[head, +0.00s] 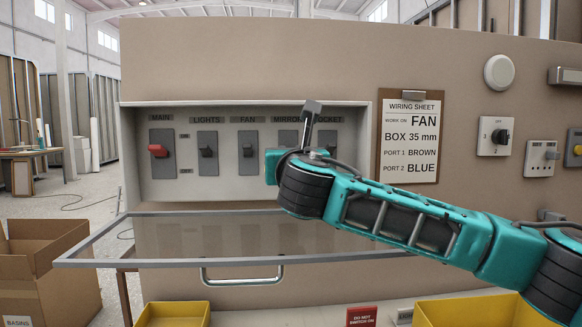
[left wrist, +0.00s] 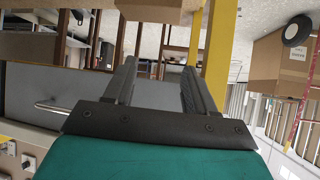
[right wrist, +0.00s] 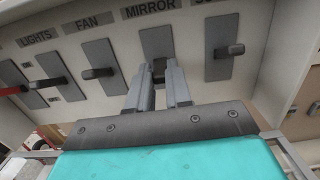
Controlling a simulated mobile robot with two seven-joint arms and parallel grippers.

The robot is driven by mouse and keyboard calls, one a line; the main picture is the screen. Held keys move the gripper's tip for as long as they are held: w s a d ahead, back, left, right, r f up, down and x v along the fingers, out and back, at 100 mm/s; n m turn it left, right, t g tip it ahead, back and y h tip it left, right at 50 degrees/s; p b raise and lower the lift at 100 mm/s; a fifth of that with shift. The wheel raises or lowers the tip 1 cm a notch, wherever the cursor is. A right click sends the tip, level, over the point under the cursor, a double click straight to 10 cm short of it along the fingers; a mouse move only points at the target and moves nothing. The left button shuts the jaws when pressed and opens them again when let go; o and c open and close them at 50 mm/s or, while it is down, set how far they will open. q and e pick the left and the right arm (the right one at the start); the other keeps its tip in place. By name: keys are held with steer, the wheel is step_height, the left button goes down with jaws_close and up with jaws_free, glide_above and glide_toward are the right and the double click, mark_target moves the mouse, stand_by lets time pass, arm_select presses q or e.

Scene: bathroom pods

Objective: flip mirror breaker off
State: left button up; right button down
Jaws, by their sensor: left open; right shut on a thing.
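The mirror breaker (right wrist: 156,42) is a grey plate with a dark lever (right wrist: 159,68), under the MIRROR label in the right wrist view. My right gripper (right wrist: 160,78) is shut on that lever, one finger on each side. In the head view my right wrist covers most of this breaker, leaving its upper plate (head: 288,138) in sight and hiding the fingers. Whether the lever is up or down is hard to tell. My left gripper (left wrist: 158,66) is open and empty, away from the panel; it does not show in the head view.
The main breaker (head: 157,151), lights breaker (head: 207,152) and fan breaker (head: 247,153) stand to the left; the socket breaker (right wrist: 222,50) is close on the right. A glazed cover (head: 200,237) hangs open below the panel. A wiring sheet (head: 411,140) hangs to the right.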

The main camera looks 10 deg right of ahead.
steer(key=c, duration=1)
jaws_free()
steer(key=shift+c, duration=0.2)
arm_select(q)
steer(key=shift+w+d+r, duration=0.15)
steer(key=shift+w+r, duration=0.15)
steer(key=shift+w, duration=0.05)
arm_select(e)
steer(key=shift+s+f, duration=0.15)
steer(key=shift+s, duration=0.4)
arm_select(q)
steer(key=shift+d+f+b, duration=0.25)
steer(key=shift+f+b, duration=0.05)
steer(key=shift+b, duration=0.25)
arm_select(e)
steer(key=s, duration=0.8)
steer(key=s+f, duration=0.1)
steer(key=s, duration=0.2)
steer(key=shift+s, duration=0.4)
steer(key=shift+f, duration=0.1)
